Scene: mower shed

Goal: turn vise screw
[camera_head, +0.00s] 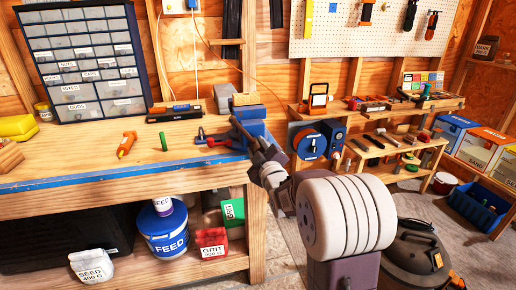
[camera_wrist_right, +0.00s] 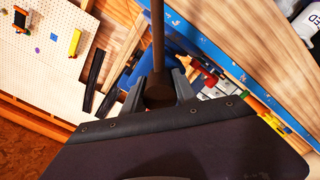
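The blue vise (camera_head: 250,112) sits at the right end of the workbench, and part of its blue body shows in the right wrist view (camera_wrist_right: 185,40). A dark handle bar (camera_head: 240,130) slants in front of it; in the right wrist view the bar (camera_wrist_right: 158,45) runs straight up from a round end knob. My right gripper (camera_head: 264,156) is at the bar's lower end. Its two grey fingers (camera_wrist_right: 158,92) flank the knob closely, with no clear gap, and look shut on it. The screw itself is largely hidden. My left gripper is not in view.
On the workbench (camera_head: 100,165) lie an orange glue bottle (camera_head: 126,144), a green cylinder (camera_head: 163,141) and a red tool (camera_head: 215,141) close beside the vise. A blue-faced reel (camera_head: 310,145) stands just right of my wrist.

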